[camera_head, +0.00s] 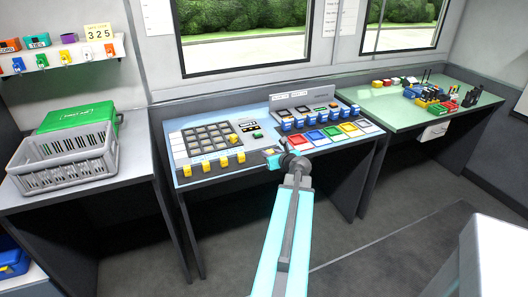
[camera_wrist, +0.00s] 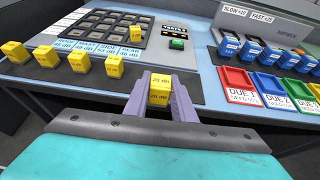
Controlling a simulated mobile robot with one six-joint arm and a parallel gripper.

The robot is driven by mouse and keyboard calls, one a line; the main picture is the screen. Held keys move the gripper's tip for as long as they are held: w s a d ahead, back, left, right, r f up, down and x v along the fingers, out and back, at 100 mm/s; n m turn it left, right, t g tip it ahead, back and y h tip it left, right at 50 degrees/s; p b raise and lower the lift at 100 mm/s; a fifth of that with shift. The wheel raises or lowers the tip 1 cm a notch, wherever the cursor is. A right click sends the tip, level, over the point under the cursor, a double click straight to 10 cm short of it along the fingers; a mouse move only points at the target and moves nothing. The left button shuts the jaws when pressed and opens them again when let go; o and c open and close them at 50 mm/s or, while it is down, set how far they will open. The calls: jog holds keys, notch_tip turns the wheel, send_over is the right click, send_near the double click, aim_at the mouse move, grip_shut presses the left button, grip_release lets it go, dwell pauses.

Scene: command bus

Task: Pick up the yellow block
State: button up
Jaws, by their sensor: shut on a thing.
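The yellow block (camera_wrist: 158,98) is between the two fingers of my gripper (camera_wrist: 157,100) in the wrist view, with "20 dB" lettering on its front. The gripper is shut on it, at the front edge of the blue-topped desk (camera_wrist: 206,75). In the head view my gripper (camera_head: 291,161) is at the desk's front edge, and the block (camera_head: 269,152) shows only as a small yellow spot by the fingers. I cannot tell whether the block touches the desk. Several other yellow blocks (camera_wrist: 80,62) stand in a row to the left.
A dark slotted grid (camera_wrist: 110,30) holds one yellow block (camera_wrist: 141,30). Coloured trays (camera_head: 315,137) and blue blocks (camera_head: 300,122) are at the right. A grey crate (camera_head: 62,160) stands on the left table, and a green table (camera_head: 385,105) with small items is farther right.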

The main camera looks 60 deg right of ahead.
jog(key=s+a+b, duration=0.1)
jog(key=s+a, duration=0.1)
jog(key=s, duration=0.4)
jog(key=shift+s+a+r, duration=0.3)
jog(key=shift+a+r, duration=0.05)
jog(key=shift+a, duration=0.05)
jog(key=w+a+n+t+y, duration=0.2)
jog(key=w+a+n+y, duration=0.75)
jog(key=w+a, duration=1.75)
jog(key=w+a+n+g+y, duration=0.1)
jog(key=a+n+y, duration=0.1)
jog(key=a, duration=1)
jog(key=w+a+r+n+g+y, duration=0.1)
jog(key=w+a+n+g+y, duration=0.1)
jog(key=a, duration=1)
jog(key=w+a+n+g+y, duration=0.2)
jog(key=a+n+y, duration=0.2)
jog(key=a, duration=0.9)
jog(key=shift+w+r+y, duration=0.15)
jog(key=shift+r+y, duration=0.15)
jog(key=shift+y, duration=0.25)
